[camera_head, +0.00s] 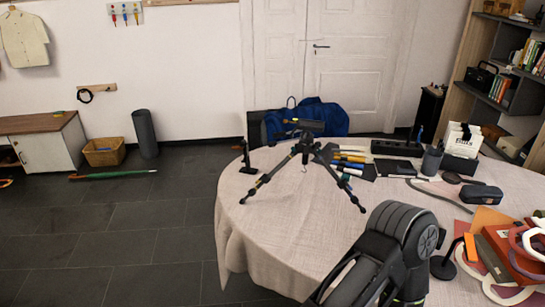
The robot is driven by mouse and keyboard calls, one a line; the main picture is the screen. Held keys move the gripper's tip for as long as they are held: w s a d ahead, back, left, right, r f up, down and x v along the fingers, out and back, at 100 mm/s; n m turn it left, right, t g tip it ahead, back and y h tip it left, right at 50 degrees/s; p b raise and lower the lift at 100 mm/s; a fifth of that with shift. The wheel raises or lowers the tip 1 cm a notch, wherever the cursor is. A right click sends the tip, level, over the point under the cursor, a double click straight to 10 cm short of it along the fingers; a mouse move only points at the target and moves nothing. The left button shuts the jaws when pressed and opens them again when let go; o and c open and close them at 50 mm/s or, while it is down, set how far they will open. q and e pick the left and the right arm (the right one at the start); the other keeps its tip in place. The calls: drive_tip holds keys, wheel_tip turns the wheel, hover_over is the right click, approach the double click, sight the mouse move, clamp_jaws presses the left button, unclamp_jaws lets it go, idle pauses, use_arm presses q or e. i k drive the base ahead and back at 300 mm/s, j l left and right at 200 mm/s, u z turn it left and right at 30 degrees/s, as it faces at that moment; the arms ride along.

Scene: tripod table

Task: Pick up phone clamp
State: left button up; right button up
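A black tripod (306,148) stands with its legs spread on the cloth-covered round table (290,240). A dark flat head piece sits at its top. A small black upright holder on a flat foot (247,158) stands at the table's far left edge, left of the tripod. It may be the phone clamp, but it is too small to tell. My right arm reaches in from the bottom, over the front of the table, well apart from the tripod. Its fingers do not show. My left gripper is not in view.
Several pens or tools (352,160) and a dark pouch lie right of the tripod. A pen cup (431,162), a white box (461,139) and a dark case (481,194) stand farther right. Red and orange items crowd the right edge. The table's left front is clear.

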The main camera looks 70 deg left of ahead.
sight(247, 169)
drive_tip(key=u, duration=2.95)
drive_tip(key=i+u, duration=0.1)
drive_tip(key=u, duration=0.3)
drive_tip(key=i, duration=4.55)
drive_tip(key=z, duration=3.35)
